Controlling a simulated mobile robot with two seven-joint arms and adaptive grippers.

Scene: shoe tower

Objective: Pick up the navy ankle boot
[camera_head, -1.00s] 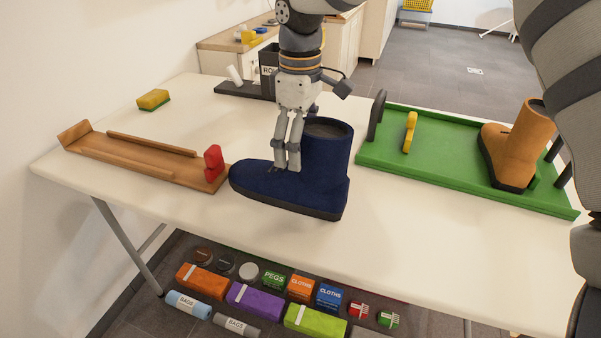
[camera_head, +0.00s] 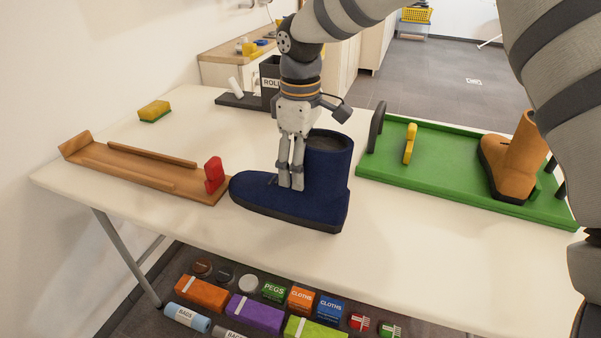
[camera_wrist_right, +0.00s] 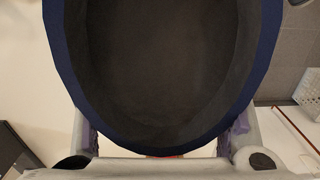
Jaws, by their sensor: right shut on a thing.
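The navy ankle boot (camera_head: 325,185) stands near the middle of the table, its toe pointing left and its open top up. My right gripper (camera_head: 291,184) comes down from above and is shut on the boot at its instep, just left of the shaft. In the right wrist view the boot's dark opening (camera_wrist_right: 160,70) fills most of the picture, with its navy rim around it. The fingertips are mostly hidden there. I cannot tell whether the sole touches the table. My left gripper is not in view.
A wooden tray (camera_head: 130,168) with a red block (camera_head: 214,173) lies left of the boot. A green tray (camera_head: 455,175) with a tan boot (camera_head: 512,160) and a yellow piece (camera_head: 410,144) lies right. A sponge (camera_head: 154,110) sits at the back left. The table's front (camera_head: 400,260) is clear.

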